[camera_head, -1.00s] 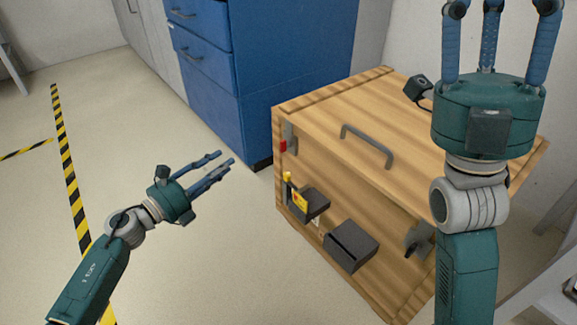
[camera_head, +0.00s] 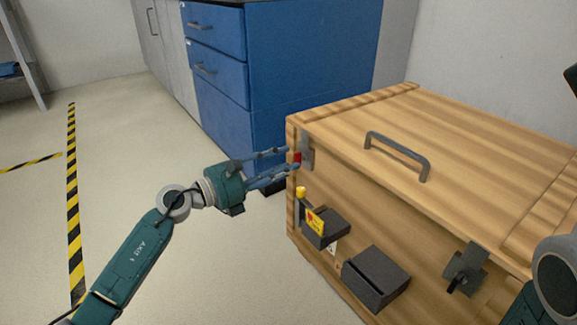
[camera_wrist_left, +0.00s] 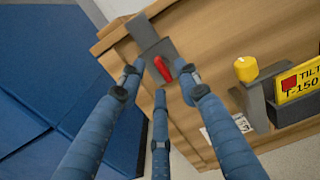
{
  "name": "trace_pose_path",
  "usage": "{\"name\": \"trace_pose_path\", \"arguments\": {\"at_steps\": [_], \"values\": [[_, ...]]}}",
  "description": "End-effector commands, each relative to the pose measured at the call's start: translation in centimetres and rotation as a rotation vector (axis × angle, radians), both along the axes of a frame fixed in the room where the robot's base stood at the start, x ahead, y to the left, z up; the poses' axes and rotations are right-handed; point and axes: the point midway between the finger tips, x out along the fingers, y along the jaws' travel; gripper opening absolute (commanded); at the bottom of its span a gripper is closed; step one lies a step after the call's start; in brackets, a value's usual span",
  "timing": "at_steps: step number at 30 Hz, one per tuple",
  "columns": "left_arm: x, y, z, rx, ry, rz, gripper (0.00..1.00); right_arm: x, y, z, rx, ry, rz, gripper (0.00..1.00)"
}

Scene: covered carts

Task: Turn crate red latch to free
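The wooden crate (camera_head: 470,150) stands at the right in the head view. Its red latch (camera_head: 297,157) sits on a grey metal plate near the crate's upper left corner, and shows in the left wrist view (camera_wrist_left: 162,69) as a tilted red lever. My left gripper (camera_head: 291,160) is open, with its fingertips spread around the latch. In the left wrist view its fingers (camera_wrist_left: 161,80) lie on both sides of the lever and below it; I cannot tell whether any touches it. My right gripper is out of view; only part of my right arm shows at the right edge.
The crate carries a lid handle (camera_head: 400,155), a dark latch (camera_head: 466,268), a black box (camera_head: 375,278), and a holder with a yellow knob (camera_head: 301,192) and yellow tag (camera_head: 315,222). A blue cabinet (camera_head: 310,70) stands behind. Floor at left is clear.

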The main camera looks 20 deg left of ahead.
Motion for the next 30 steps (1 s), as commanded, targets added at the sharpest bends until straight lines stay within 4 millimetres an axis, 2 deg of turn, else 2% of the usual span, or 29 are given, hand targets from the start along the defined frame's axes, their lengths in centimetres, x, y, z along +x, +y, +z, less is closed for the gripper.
{"name": "trace_pose_path", "arguments": {"at_steps": [6, 14, 15, 20, 30], "values": [[1.5, -1.1, 0.0, -0.001, 0.0, 0.001, 0.33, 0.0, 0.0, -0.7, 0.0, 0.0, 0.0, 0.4], [1.6, -1.2, 0.0, 0.0, 0.001, 0.001, 0.33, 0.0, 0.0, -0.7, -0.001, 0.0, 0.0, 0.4], [1.6, -1.2, 0.0, -0.001, 0.001, 0.001, 0.31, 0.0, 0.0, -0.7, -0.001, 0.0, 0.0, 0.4], [1.6, -1.2, 0.0, -0.001, 0.001, 0.001, 0.0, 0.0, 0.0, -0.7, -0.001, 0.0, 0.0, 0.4], [1.6, -1.2, 0.1, -0.017, 0.014, 0.001, 0.0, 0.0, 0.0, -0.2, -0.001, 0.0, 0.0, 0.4]]}}
